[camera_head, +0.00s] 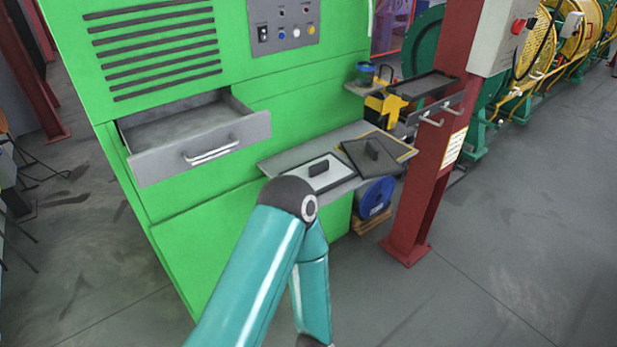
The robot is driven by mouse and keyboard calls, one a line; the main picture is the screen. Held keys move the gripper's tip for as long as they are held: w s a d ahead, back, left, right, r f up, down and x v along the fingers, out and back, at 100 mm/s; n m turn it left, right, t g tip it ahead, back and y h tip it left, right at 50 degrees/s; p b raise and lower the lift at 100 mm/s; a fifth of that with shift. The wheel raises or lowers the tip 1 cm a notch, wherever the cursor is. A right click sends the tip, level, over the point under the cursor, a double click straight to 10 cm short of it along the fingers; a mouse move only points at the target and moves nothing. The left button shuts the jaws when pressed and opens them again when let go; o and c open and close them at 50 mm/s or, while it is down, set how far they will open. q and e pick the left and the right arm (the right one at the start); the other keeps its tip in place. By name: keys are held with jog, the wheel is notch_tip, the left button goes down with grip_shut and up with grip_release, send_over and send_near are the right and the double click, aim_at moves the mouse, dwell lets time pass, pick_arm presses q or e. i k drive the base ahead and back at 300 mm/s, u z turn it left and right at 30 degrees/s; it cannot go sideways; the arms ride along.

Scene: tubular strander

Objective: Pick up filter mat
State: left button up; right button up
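Two flat, framed pads with dark block handles lie side by side on a grey shelf (274,165) on the front of the green cabinet. One pad is pale (326,181); the other is dark grey (357,152), to its right. Either could be the filter mat; I cannot tell which. A teal arm of mine rises from the bottom edge, and its dark elbow covers part of the shelf's near edge by the pale pad. Neither of my grippers is in view.
An open, seemingly empty drawer (160,163) juts from the green cabinet (197,255) at left. A red post (418,205) with a small dark tray (425,85) and hooks stands right of the shelf. A blue spool (374,197) sits below. Floor at right is clear.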

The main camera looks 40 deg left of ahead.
aim_at(324, 172)
jog(key=z, duration=1.7)
jog(key=i, duration=0.1)
jog(key=u, duration=3.55)
jog(key=i, duration=0.85)
jog(key=k, duration=0.95)
jog(key=u, duration=0.15)
jog(key=i, duration=1)
jog(key=z, duration=0.05)
